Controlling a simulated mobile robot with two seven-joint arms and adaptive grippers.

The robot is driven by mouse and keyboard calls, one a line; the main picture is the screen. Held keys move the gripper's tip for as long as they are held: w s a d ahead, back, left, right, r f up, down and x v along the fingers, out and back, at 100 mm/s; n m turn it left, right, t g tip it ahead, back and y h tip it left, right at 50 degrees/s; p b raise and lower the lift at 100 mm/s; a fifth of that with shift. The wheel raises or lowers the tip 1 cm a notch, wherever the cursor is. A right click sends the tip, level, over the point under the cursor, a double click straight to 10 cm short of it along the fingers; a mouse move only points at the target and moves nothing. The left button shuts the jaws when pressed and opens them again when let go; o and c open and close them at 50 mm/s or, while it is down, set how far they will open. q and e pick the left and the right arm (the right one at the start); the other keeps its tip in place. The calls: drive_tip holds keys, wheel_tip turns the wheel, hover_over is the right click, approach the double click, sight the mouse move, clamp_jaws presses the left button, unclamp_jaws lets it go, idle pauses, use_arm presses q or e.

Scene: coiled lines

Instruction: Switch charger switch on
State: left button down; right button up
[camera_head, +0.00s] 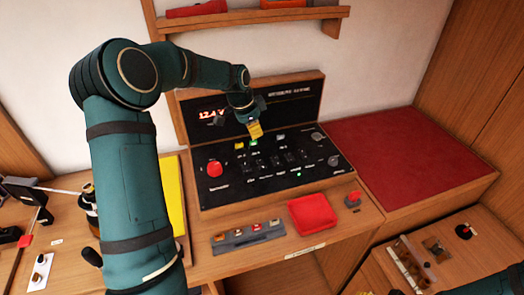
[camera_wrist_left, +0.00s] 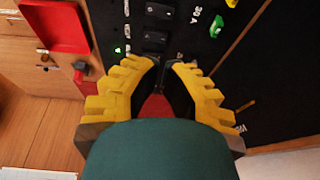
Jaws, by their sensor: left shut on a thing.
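The black switch panel (camera_head: 285,178) has a wooden frame, a lit "12.4 V" display, a red knob (camera_head: 215,168) and rows of black rocker switches. Its labels are too small to tell which switch is the charger's. My left gripper (camera_head: 254,131), with yellow fingers, is at the panel's upper middle. In the left wrist view its fingertips (camera_wrist_left: 164,62) are close together on a small dark part at the panel, most likely a switch, which they largely hide. Two rockers (camera_wrist_left: 154,38) show just beyond the tips, with a green lamp (camera_wrist_left: 119,50) beside them. My right gripper is out of view.
A red tray (camera_head: 312,214) and a small fuse strip (camera_head: 248,236) lie on the counter before the panel. A red cushion (camera_head: 410,158) is at right. A shelf (camera_head: 250,19) hangs above. A yellow board (camera_head: 173,195) stands behind my left arm.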

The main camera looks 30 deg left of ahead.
sight(264, 161)
use_arm(q)
drive_tip(key=shift+s+r, duration=0.1)
drive_tip(key=x, duration=0.9)
drive_tip(key=a+x, duration=0.1)
drive_tip(key=x, duration=0.4)
drive_tip(key=shift+s, duration=0.25)
drive_tip(key=shift+a+f, duration=0.1)
drive_tip(key=shift+f, duration=0.15)
